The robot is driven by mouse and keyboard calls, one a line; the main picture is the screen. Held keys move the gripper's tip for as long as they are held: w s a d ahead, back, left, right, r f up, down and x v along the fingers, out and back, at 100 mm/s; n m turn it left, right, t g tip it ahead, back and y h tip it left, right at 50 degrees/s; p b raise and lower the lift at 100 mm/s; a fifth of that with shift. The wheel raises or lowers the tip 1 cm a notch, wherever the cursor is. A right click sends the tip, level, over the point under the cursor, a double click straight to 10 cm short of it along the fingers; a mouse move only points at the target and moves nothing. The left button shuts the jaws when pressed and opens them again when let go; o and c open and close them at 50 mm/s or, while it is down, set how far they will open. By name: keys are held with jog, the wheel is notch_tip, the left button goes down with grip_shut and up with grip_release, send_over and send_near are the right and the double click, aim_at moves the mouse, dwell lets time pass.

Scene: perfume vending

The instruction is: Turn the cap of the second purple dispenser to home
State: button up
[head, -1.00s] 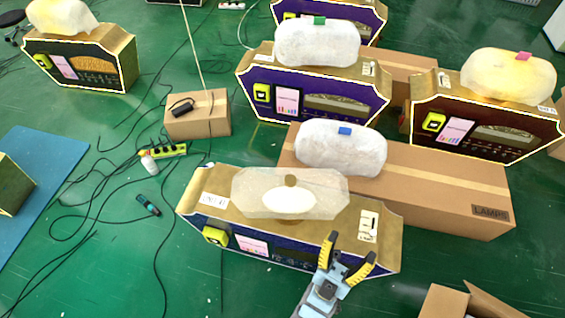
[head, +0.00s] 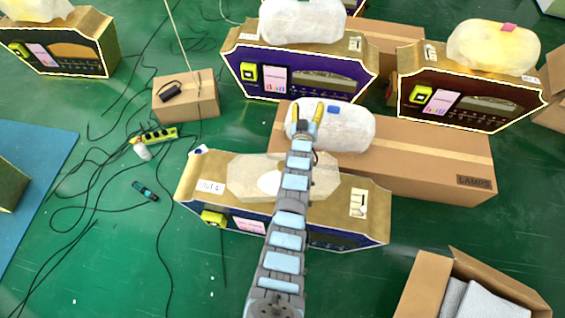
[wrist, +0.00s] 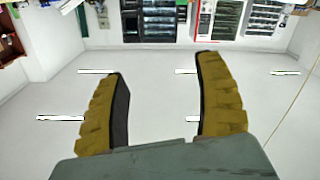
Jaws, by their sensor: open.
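A purple dispenser (head: 244,62) with a gold top stands behind the cardboard box in the head view. A nearer dark blue-purple dispenser (head: 340,236) has a pale translucent cap (head: 241,172), partly hidden by my arm. My gripper (head: 306,115) is open and empty, its yellow fingers overlapping the whitish cap with a blue tab (head: 350,133) in the picture. I cannot tell whether they touch. The wrist view shows both fingers (wrist: 163,75) apart, with no dispenser in view.
A long cardboard box (head: 440,165) extends right behind the near dispenser. A dark red dispenser (head: 470,110) stands right, a dark one (head: 70,62) left. A small box (head: 190,105), power strip (head: 160,136) and cables occupy the left floor. An open box (head: 425,285) is lower right.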

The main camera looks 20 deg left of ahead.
jog(key=s+a+f+n+g+h+p, duration=0.15)
jog(key=a+f+n+g, duration=0.4)
jog(key=a+g, duration=0.55)
jog(key=s+d+r+n+g+h+p, duration=0.1)
jog(key=s+d+r+n+g+h, duration=0.1)
jog(key=s+r+g+h, duration=0.35)
jog(key=s+d+r+n+g+h, duration=0.1)
jog(key=s+d+r+g+h, duration=0.15)
jog(key=s+r, duration=0.65)
jog(key=shift+t+y, duration=0.3)
jog(key=shift+y, duration=0.25)
jog(key=x, duration=0.6)
jog(key=s+b+x, duration=0.1)
jog(key=x, duration=0.5)
jog(key=b+x, duration=0.1)
jog(key=x, duration=0.5)
jog(key=shift+s+a+f, duration=0.1)
jog(key=shift+s+a, duration=0.2)
grip_shut()
